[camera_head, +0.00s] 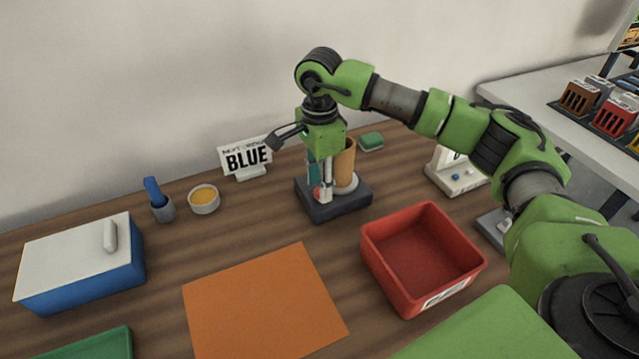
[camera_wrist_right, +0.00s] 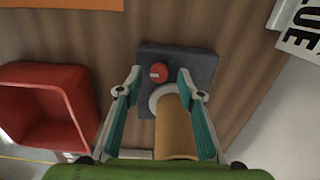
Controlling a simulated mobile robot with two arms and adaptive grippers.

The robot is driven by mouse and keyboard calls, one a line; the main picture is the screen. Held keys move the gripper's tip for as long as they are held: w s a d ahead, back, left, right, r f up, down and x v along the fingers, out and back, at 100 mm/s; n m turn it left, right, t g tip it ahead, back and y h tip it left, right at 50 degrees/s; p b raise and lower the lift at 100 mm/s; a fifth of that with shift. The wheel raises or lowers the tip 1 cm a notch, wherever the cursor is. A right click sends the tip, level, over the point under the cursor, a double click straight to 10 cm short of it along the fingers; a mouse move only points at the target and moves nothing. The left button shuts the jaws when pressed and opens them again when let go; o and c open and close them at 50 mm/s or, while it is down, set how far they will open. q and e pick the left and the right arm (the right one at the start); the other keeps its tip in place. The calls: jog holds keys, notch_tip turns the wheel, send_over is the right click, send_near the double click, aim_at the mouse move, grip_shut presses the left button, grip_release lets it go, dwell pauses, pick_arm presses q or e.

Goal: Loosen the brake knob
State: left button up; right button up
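The red brake knob (camera_wrist_right: 158,72) sits on a dark square base (camera_wrist_right: 197,66) beside an upright tan roll (camera_wrist_right: 177,130) on a pale round foot. In the head view the knob (camera_head: 317,193) is partly hidden by the fingers, and the roll (camera_head: 346,163) stands right behind them on the base (camera_head: 345,206). My right gripper (camera_head: 323,190) points down over the base. In the right wrist view its two teal-padded fingers (camera_wrist_right: 158,78) are open, one on each side of the knob, with a gap to it on both sides. My left gripper is not in view.
A red bin (camera_head: 372,258) stands in front of the base to the right, an orange mat (camera_head: 262,305) in front to the left. A BLUE sign (camera_head: 246,158), a small cup (camera_head: 204,200) and a blue box with white lid (camera_head: 78,262) are left. A green block (camera_head: 371,141) lies behind.

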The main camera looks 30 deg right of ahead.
notch_tip(320, 180, up, 11)
jog(key=shift+r, duration=0.15)
dwell(0.5)
